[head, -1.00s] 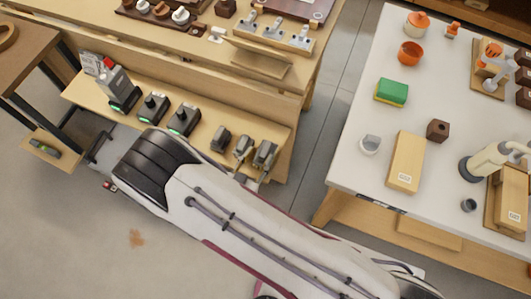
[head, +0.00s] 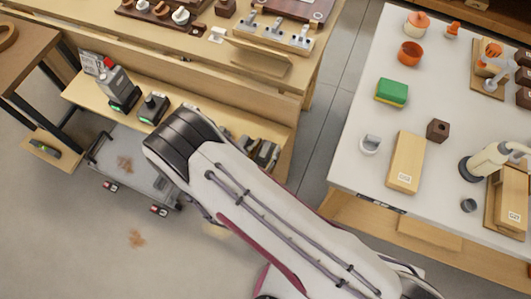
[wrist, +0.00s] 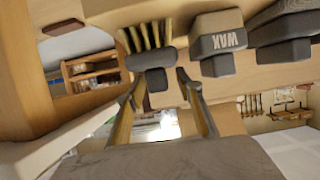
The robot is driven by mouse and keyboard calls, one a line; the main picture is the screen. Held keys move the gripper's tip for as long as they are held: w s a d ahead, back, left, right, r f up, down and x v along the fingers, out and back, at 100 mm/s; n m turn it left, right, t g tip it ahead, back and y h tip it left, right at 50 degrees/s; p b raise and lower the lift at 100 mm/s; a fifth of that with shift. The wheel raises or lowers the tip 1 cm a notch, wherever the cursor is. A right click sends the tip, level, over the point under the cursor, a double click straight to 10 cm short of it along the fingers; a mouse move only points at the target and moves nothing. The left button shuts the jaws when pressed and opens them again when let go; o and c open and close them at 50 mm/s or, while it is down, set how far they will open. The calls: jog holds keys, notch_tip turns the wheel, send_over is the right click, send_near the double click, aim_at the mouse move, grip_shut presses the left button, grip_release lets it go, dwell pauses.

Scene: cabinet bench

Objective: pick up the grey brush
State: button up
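A dark grey brush (wrist: 150,59) with pale yellowish bristles shows at the upper middle of the wrist view. My gripper (wrist: 158,84) is open, with its two fingers apart. The brush's dark lower end lies between the fingertips in the picture, with gaps visible on both sides. I cannot tell how far in depth the brush is from the fingers. In the head view my arm hides the gripper, and I cannot pick out the brush there for sure.
Beside the brush is a grey tool marked XVM (wrist: 218,42), with another dark tool (wrist: 284,40) further right. In the head view, black devices (head: 153,109) stand on the wooden lower shelf (head: 85,92). A white table (head: 355,150) with several objects is at right.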

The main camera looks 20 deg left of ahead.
aim_at(266, 149)
dwell(0.4)
grip_shut()
jog(key=shift+r, duration=0.1)
jog(key=shift+r, duration=4.9)
